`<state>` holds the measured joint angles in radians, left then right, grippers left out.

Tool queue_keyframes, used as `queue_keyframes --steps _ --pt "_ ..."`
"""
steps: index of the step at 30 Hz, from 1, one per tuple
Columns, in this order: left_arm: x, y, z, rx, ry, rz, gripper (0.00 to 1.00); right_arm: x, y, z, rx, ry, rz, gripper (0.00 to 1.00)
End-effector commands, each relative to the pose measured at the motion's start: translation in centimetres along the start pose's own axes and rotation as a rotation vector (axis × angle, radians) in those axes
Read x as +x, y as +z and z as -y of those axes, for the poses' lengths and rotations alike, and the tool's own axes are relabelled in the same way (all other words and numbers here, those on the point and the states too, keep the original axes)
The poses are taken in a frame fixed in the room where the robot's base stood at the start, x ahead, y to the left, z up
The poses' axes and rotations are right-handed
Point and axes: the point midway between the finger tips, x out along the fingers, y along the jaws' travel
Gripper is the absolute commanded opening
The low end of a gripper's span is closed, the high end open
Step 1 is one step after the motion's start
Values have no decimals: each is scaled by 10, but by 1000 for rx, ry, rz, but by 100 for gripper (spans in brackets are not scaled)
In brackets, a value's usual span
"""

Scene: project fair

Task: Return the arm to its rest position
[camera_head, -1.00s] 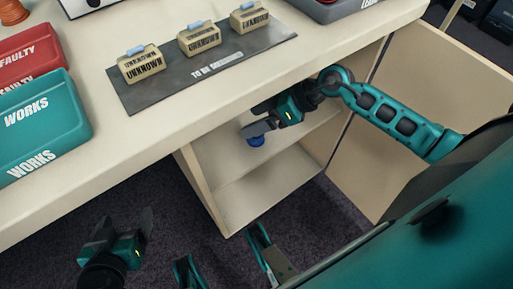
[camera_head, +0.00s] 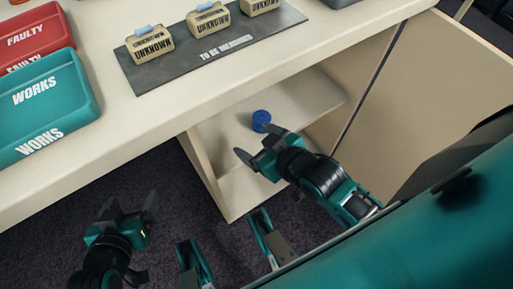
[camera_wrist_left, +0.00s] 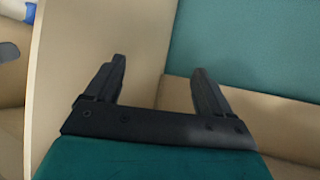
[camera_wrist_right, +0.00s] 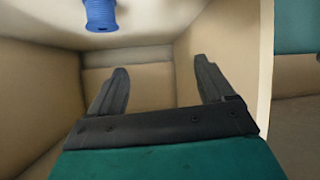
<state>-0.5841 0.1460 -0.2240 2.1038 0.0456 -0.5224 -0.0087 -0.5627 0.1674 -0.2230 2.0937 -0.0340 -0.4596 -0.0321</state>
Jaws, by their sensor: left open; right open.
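My right gripper (camera_head: 258,148) is open and empty, in front of the open compartment under the table. Its two spread fingers also show in the right wrist view (camera_wrist_right: 158,92). My left gripper (camera_head: 130,210) is open and empty, low in front of the table at the left. Its fingers are apart in the left wrist view (camera_wrist_left: 155,82). A blue spool-like object (camera_head: 261,121) stands on the compartment shelf, just beyond the right gripper and apart from it. It also shows at the top of the right wrist view (camera_wrist_right: 101,14).
The compartment shelf (camera_head: 318,98) has an open door (camera_head: 432,85) on its right. On the tabletop, a teal WORKS bin (camera_head: 45,110), a red FAULTY bin (camera_head: 30,38) and a grey mat (camera_head: 222,60) with three UNKNOWN blocks lie above the table edge.

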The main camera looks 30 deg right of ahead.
Motion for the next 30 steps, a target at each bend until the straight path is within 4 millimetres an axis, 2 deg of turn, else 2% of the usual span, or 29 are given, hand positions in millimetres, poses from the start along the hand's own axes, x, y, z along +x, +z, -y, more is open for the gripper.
queue_keyframes --steps 4,14,17,24,30 --pt "0 0 0 0 0 0 83 -5 12 13 114 -38 63 82" --pt "-2 -2 0 0 -1 -1 83 -6 12 14 123 -42 68 82" --pt "-8 -12 0 1 -2 -3 83 -12 4 12 121 -38 69 82" --pt "-37 -51 6 9 -25 -8 83 -39 -32 1 113 -15 74 82" --pt "-64 -70 14 12 -50 6 83 -63 -61 -10 107 7 73 82"
